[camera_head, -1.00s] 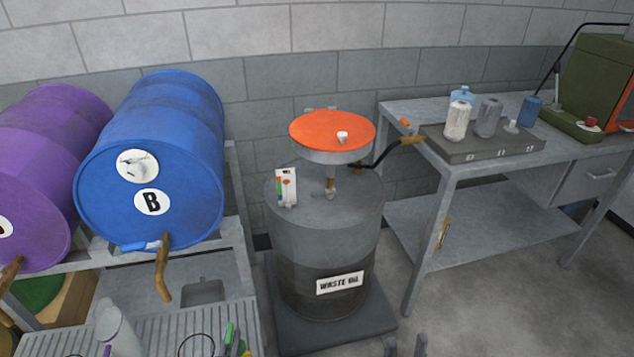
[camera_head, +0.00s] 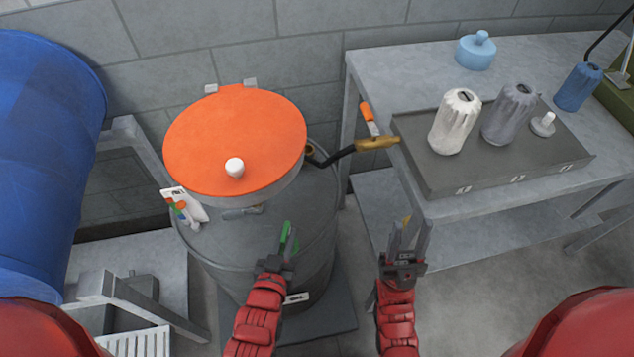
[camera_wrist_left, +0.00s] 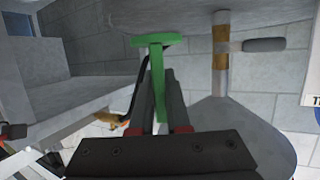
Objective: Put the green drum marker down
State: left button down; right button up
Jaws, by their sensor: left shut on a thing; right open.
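The green drum marker (camera_head: 289,240) is held in my left gripper (camera_head: 284,245), in front of the upper side of the grey waste oil drum (camera_head: 318,225). In the left wrist view the green marker (camera_wrist_left: 157,75) has a flat crosspiece and a narrow stem, and the stem sits between the fingers of my left gripper (camera_wrist_left: 160,95). My right gripper (camera_head: 408,235) is open and empty, to the right of the drum and in front of the workbench.
An orange round lid (camera_head: 235,140) with a white knob stands above the drum. A small card with coloured pieces (camera_head: 184,206) is at the drum's left. A workbench (camera_head: 400,68) holds a dark tray (camera_head: 420,150) with ribbed canisters. A blue drum (camera_head: 40,160) is far left.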

pick_arm(q)
jog(key=shift+d, duration=0.1)
jog(key=shift+w+d+f+b, duration=0.1)
jog(key=shift+w+d+b, duration=0.05)
jog(key=shift+w+b, duration=0.3)
jog(key=w+b, duration=0.1)
jog(key=w+d+b, duration=0.1)
jog(key=w, duration=0.1)
jog(key=w+d+b, duration=0.1)
jog(key=w+b, duration=0.1)
jog(key=shift+d+f, duration=0.1)
jog(key=shift+f, duration=0.2)
jog(key=w+d, duration=0.1)
jog(key=w, duration=0.2)
jog(key=w+d, duration=0.1)
jog(key=w, duration=0.1)
jog(key=w+d, duration=0.1)
jog(key=w, duration=0.2)
jog(key=shift+w+d+f, duration=0.25)
jog(key=shift+w+d, duration=0.1)
notch_tip(320, 180, down, 4)
jog(key=shift+r+p, duration=0.2)
jog(key=shift+p, duration=0.2)
